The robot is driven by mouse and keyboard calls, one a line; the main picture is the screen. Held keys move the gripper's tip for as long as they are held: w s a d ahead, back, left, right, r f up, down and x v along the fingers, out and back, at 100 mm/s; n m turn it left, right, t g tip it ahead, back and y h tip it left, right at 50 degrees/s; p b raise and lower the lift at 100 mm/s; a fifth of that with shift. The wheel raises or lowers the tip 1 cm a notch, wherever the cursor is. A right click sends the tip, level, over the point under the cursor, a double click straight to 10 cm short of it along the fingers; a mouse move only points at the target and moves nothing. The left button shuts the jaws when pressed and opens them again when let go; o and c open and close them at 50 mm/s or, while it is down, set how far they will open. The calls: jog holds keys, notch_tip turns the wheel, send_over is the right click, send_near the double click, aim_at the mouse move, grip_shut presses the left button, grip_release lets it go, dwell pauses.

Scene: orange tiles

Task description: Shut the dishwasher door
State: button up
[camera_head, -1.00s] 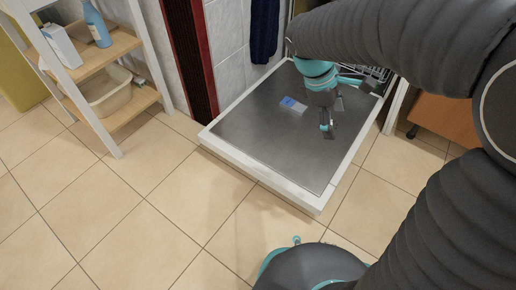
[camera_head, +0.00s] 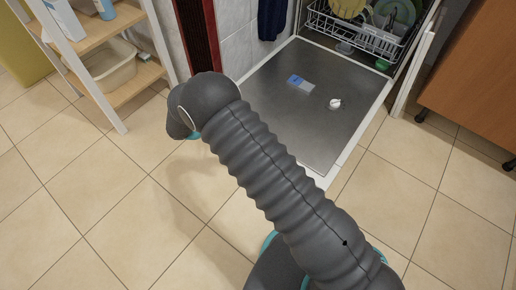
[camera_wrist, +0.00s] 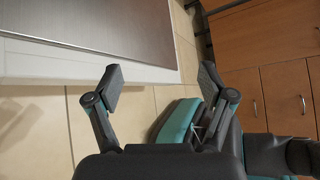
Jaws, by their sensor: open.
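The dishwasher door (camera_head: 280,125) lies folded down open, nearly flat above the floor, its metal inner face up. A blue-and-white label patch (camera_head: 300,83) and a small white knob (camera_head: 335,103) are on that face. Behind it, the dishwasher's rack (camera_head: 362,35) holds dishes. My gripper (camera_wrist: 158,82) is open and empty in the wrist view, just outside the white edge of the door (camera_wrist: 90,68), apart from it as far as I can tell. In the head view my gripper is hidden behind my own arm, which crosses in front of the door's near left corner.
A white-framed shelf (camera_head: 108,88) with wooden boards, a basin (camera_head: 108,65) and bottles stands at the left. A wooden cabinet (camera_head: 480,75) on dark legs stands at the right. Tiled floor (camera_head: 100,200) lies clear at the front left.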

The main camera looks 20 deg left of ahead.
jog(key=s+a+f+n+t, duration=0.3)
jog(key=s+f+n, duration=0.15)
jog(key=f, duration=0.25)
jog(key=s+a+f+n+t, duration=0.3)
jog(key=a+f+n, duration=0.15)
jog(key=f, duration=0.25)
jog(key=x, duration=1.4)
jog(key=shift+w+d+f, duration=0.2)
jog(key=shift+d, duration=0.1)
grip_shut()
jog(key=shift+r, duration=0.1)
